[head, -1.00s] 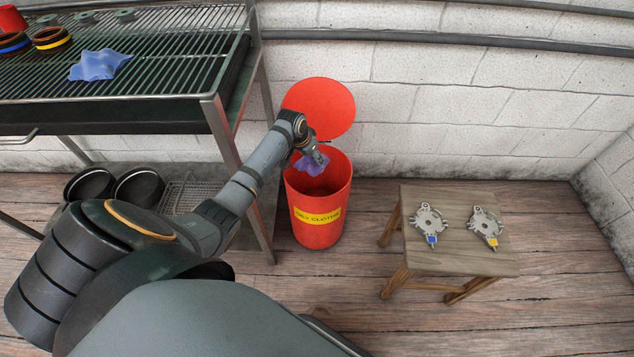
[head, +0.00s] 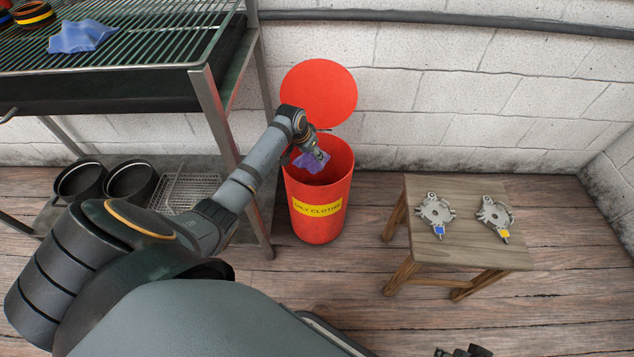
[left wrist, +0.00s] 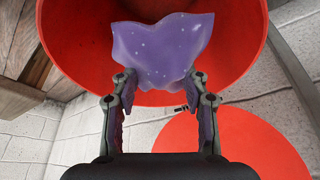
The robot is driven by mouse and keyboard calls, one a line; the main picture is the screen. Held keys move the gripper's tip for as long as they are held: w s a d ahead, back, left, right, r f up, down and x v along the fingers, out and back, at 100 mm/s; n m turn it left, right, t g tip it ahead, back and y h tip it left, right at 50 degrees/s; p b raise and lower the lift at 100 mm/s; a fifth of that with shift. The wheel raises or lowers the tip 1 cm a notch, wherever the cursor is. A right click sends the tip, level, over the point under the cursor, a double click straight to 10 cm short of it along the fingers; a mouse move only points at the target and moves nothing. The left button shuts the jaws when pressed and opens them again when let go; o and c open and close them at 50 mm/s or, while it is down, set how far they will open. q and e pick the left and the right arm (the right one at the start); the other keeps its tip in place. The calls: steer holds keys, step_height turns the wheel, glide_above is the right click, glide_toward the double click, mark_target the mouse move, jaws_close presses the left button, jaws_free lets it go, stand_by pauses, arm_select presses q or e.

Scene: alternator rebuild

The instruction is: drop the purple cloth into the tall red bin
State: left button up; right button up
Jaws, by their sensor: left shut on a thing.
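The tall red bin (head: 318,228) stands on the floor beside the rack, with a yellow label on its front and its round lid (head: 318,92) raised against the wall. My left gripper (head: 320,158) is at the bin's mouth, shut on the purple cloth (head: 308,162). In the left wrist view the cloth (left wrist: 160,48) hangs spread from the fingertips (left wrist: 160,84), with the bin's red opening (left wrist: 235,35) behind it. I cannot tell how far below the rim the cloth hangs. A dark part at the bottom edge looks like my right gripper (head: 463,351), mostly cut off.
A metal rack (head: 150,60) at the left carries a blue cloth (head: 82,36) and banded rings (head: 34,14). Black pots (head: 130,182) and a wire basket (head: 188,194) sit on its lower shelf. A wooden stool (head: 460,245) at the right holds two metal parts (head: 436,214).

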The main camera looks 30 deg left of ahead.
arm_select(q)
steer(key=o, duration=1.1)
steer(key=shift+r, duration=0.15)
steer(key=v, duration=0.7)
steer(key=shift+r, duration=0.2)
steer(key=shift+s, duration=0.1)
